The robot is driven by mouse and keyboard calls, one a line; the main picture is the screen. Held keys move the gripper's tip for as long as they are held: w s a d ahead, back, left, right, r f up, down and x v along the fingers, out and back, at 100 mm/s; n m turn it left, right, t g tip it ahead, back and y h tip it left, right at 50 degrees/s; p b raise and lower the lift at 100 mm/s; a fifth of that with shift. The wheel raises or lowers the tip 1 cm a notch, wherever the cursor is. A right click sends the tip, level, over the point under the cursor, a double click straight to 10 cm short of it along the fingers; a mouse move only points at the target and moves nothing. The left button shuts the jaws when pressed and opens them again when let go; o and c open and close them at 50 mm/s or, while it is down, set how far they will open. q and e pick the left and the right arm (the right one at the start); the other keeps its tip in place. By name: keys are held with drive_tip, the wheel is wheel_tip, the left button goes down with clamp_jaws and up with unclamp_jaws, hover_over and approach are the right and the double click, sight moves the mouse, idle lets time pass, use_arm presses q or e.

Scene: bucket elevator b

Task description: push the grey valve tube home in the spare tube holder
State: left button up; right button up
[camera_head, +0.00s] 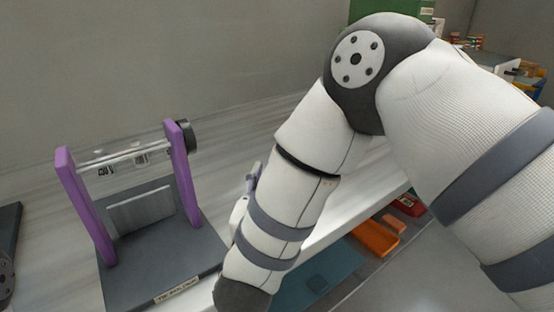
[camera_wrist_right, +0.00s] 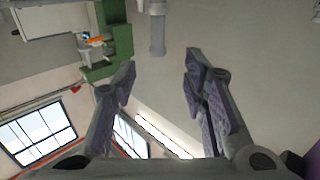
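In the right wrist view a grey tube (camera_wrist_right: 157,34), which looks like the valve tube, comes in from the top edge. Its rounded free end points down the picture, towards the gap between my fingertips. A paler collar shows around its upper end; I cannot tell how deep it sits, and the holder cannot be made out. My right gripper (camera_wrist_right: 160,64) is open and empty, with its purple-padded fingers on either side of the gap, apart from the tube. In the head view my right arm hides most of that gripper and the tube. My left gripper is not in view.
A stand with two purple posts (camera_head: 188,175) and a dark base (camera_head: 150,262) carries a rod with small clear buckets at the left of the head view. An orange tray (camera_head: 375,238) lies low beyond the white bench edge. A green cabinet (camera_wrist_right: 110,50) shows in the wrist view.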

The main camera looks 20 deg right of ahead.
drive_tip(key=b+x, duration=0.1)
drive_tip(key=x, duration=0.9)
drive_tip(key=shift+w+d+f, duration=0.1)
drive_tip(key=shift+d, duration=0.15)
clamp_jaws()
